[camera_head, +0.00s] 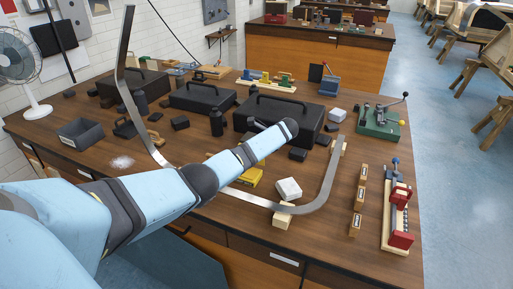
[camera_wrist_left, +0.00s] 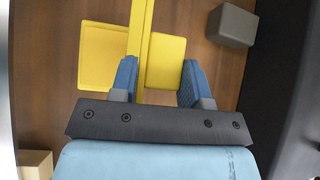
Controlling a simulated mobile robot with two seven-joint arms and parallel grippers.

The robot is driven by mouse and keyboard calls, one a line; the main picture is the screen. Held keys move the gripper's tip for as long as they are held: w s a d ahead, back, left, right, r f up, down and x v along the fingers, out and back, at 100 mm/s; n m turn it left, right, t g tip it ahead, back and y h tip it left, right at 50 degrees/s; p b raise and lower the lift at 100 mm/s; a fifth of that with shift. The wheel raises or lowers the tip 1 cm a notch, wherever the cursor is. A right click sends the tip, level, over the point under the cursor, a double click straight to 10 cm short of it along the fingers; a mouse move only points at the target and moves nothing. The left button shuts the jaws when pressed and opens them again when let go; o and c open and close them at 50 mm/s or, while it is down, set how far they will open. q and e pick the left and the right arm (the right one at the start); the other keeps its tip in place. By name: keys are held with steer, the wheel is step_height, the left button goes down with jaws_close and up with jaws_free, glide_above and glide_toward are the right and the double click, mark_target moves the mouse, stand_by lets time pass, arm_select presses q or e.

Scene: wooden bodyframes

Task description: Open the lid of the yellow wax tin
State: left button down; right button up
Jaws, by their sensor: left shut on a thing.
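The yellow wax tin (camera_head: 249,177) is on the table in the head view, partly hidden by my left arm. In the left wrist view its yellow parts show as a flat square panel (camera_wrist_left: 103,57) at the left, a long narrow upright strip (camera_wrist_left: 142,40), and a smaller panel (camera_wrist_left: 166,60) at the right. The strip looks like a lid or wall seen nearly edge-on; I cannot tell which. My left gripper (camera_wrist_left: 158,82) has its blue fingers on either side of the strip and smaller panel, shut on the tin. In the head view the fingers are hidden. My right gripper is not in view.
A bent metal strip (camera_head: 325,190) curves around the tin's right and front, near a white box (camera_head: 288,189). A black case (camera_head: 278,117) stands behind. A grey block (camera_wrist_left: 231,25) lies close to the tin.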

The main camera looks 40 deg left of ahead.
arm_select(q)
steer(key=shift+w+r, duration=0.15)
steer(key=shift+r, duration=0.1)
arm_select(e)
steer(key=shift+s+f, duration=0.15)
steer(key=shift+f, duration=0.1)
arm_select(q)
steer(key=c, duration=1)
jaws_free()
steer(key=shift+o, duration=1.4)
steer(key=shift+f, duration=0.2)
steer(key=shift+d+r, duration=0.15)
steer(key=b+v, duration=0.1)
steer(key=v, duration=1.2)
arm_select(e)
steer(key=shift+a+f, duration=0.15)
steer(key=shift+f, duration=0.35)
arm_select(q)
steer(key=shift+d+r, duration=0.1)
